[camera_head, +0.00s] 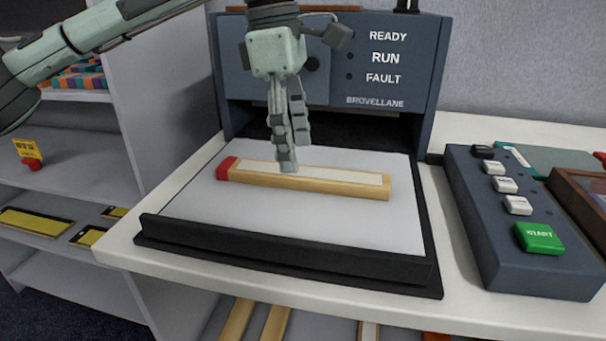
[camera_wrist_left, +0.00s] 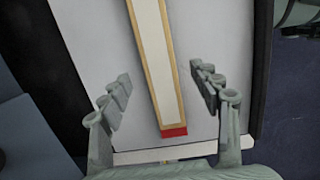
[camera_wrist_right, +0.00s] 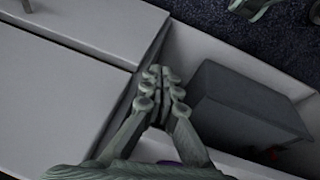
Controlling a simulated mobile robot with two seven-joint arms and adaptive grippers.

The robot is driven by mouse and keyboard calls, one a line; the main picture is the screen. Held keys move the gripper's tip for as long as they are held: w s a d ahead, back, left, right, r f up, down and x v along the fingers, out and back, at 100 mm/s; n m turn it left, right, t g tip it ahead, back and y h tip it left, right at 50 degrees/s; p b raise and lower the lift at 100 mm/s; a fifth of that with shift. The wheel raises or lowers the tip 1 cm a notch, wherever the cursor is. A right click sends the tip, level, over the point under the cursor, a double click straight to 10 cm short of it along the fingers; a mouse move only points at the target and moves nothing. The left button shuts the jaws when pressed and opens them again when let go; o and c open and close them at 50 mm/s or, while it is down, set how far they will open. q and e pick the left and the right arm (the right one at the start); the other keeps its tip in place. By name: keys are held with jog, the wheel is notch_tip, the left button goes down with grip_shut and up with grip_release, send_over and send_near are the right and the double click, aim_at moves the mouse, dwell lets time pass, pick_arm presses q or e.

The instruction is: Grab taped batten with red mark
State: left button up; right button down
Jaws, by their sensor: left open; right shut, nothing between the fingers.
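The batten (camera_head: 320,182) is a wooden bar with a white tape strip along its top and a red end at the left. It lies flat on the light plate (camera_head: 330,221) of the machine. My left gripper (camera_head: 285,162) is above the batten, nearer its red end. In the left wrist view the batten (camera_wrist_left: 155,60) runs between the two open fingers (camera_wrist_left: 162,95), with the red end towards the palm; no contact is clear. My right gripper (camera_wrist_right: 162,78) is shut and empty, away from the batten, and shows only in the right wrist view.
The machine housing (camera_head: 400,75) stands behind the plate, and a black bar (camera_head: 285,250) edges its front. A control box (camera_head: 520,220) with a green START button is at the right. Shelves (camera_head: 60,160) stand at the left. More wooden bars (camera_head: 255,322) lie below. A dark bin (camera_wrist_right: 245,105) is near my right gripper.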

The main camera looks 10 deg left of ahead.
aim_at(301, 171)
pick_arm(q)
jog(key=f, duration=0.3)
jog(key=shift+d+f, duration=0.25)
jog(key=shift+d, duration=0.05)
grip_shut()
jog(key=shift+r, duration=0.1)
jog(key=shift+r, duration=0.1)
